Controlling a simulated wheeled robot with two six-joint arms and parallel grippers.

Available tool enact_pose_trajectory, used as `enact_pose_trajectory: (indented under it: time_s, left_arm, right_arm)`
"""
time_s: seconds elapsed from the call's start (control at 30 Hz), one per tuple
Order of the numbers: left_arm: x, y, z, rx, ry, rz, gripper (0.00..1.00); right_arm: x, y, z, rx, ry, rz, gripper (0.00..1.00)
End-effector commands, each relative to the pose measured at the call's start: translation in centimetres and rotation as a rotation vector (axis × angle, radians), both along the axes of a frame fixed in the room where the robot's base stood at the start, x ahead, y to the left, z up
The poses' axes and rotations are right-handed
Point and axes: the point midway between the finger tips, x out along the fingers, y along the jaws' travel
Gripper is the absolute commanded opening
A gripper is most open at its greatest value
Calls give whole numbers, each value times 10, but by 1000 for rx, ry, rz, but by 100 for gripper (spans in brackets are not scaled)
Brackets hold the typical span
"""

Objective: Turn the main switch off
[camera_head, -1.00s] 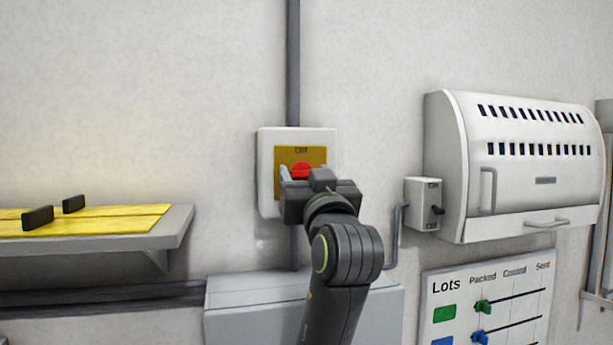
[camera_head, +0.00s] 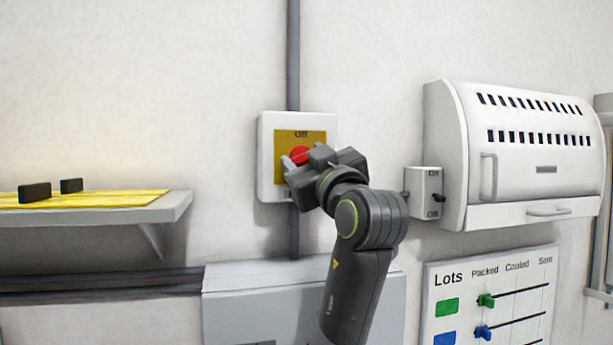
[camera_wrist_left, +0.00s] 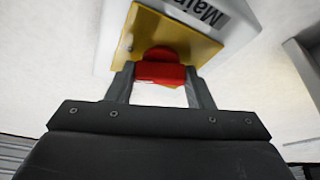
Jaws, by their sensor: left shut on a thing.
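The main switch is a white wall box (camera_head: 266,190) with a yellow plate (camera_head: 285,143) marked "Off" at its top. Its red knob (camera_head: 300,154) shows just above my left gripper (camera_head: 303,160). In the left wrist view the fingers of my left gripper (camera_wrist_left: 158,76) are on both sides of the red knob (camera_wrist_left: 160,72), shut on it. The gripper looks tilted in the head view and hides the lower part of the plate. My right gripper is not in view.
A small white switch box (camera_head: 424,184) and a white vented cabinet (camera_head: 455,190) are on the wall to the right. A "Lots" board (camera_head: 455,262) hangs below. A grey box (camera_head: 235,285) is under the main switch. A shelf (camera_head: 170,208) with a yellow top juts out left.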

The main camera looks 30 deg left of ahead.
Motion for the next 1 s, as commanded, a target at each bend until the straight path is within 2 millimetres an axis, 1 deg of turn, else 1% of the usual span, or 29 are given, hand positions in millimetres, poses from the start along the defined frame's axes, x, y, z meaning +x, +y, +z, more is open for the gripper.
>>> enact_pose_trajectory:
  time_s: [0.03, 0.1, 0.4, 0.7, 1.0]
  left_arm:
    - [0, -1, -4, -28, -36, 0, 24]
    - [0, -1, -4, -71, -85, 0, 24]
    - [0, -1, -1, -256, -301, 0, 24]
    - [1, -1, 1, -442, -516, 2, 24]
    - [1, -1, 3, -613, -718, 2, 24]
  right_arm:
    - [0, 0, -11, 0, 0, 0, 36]
    - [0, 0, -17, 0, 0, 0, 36]
    - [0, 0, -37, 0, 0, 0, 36]
    - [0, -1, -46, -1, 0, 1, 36]
    - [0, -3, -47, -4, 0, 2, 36]
